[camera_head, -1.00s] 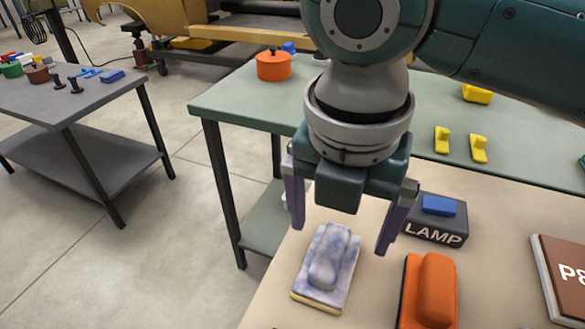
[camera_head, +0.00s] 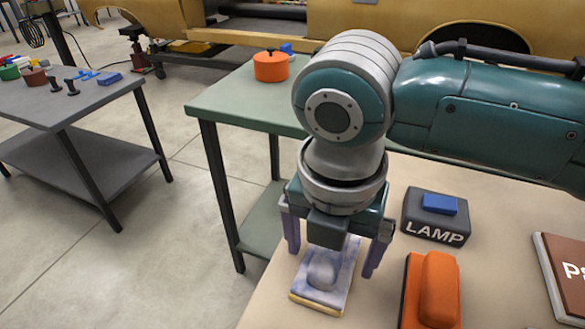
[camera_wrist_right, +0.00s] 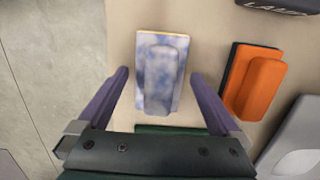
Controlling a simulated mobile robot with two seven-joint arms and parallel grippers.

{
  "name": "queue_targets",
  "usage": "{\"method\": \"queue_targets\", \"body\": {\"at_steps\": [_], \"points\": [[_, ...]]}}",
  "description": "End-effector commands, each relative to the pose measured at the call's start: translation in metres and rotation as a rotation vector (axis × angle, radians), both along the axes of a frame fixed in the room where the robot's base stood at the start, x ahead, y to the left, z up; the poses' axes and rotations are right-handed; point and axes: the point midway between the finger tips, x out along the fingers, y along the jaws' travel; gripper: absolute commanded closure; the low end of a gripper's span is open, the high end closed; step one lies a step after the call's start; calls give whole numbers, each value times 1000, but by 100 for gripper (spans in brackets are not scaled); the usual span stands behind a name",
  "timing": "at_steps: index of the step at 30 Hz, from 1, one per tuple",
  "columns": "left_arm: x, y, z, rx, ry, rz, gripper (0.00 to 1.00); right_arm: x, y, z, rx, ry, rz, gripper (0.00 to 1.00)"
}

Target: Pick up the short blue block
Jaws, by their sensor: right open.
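A short blue-and-white mottled block (camera_head: 324,277) with a raised rounded ridge lies on the beige tabletop near its left edge. It also shows in the right wrist view (camera_wrist_right: 160,52). My right gripper (camera_head: 331,262) is open and points down over this block. In the right wrist view its fingers (camera_wrist_right: 160,76) stand on either side of the block, with a gap on each side and nothing held. The palm hides the block's far end in the head view. I cannot tell the fingertips' exact height above the table. My left gripper is not in view.
A dark LAMP box (camera_head: 420,225) with a blue piece (camera_head: 439,204) on top stands right of the gripper. An orange block (camera_head: 438,290) lies close at the right. A brown sign (camera_head: 562,262) is farther right. A green table (camera_head: 225,100) holds an orange pot (camera_head: 271,66).

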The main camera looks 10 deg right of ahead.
Motion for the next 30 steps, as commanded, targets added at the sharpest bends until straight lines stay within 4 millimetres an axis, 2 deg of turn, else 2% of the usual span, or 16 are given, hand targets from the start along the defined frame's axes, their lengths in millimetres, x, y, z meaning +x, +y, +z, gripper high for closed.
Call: {"method": "queue_targets", "body": {"at_steps": [16,30], "points": [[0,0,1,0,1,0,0,0,0,-4,0,0,0,1],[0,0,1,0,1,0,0,0,0,-4,0,0,0,54]]}}
